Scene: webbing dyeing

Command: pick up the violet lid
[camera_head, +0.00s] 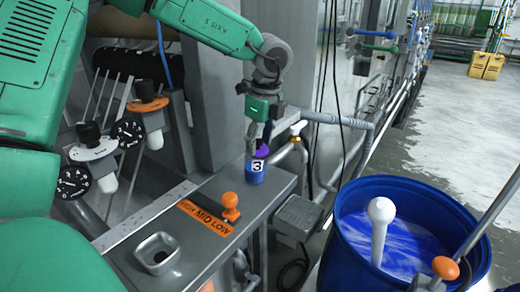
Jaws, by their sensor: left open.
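The violet lid (263,151) shows as a small purple patch at the top of a small blue container (256,178) marked "3". The container stands upright on the grey metal bench near its right edge. My left gripper (258,146) points down right above the container, with its fingers at the lid. It is open, and its fingers hide part of the lid. I cannot tell whether the fingers touch it. My right gripper is out of view.
The grey bench (205,245) carries an orange-topped knob (230,203) by a "HIGH MID LOW" label and a square socket (157,253). A pipe with a valve (297,140) is close right of the container. A blue barrel (345,262) stands at the lower right.

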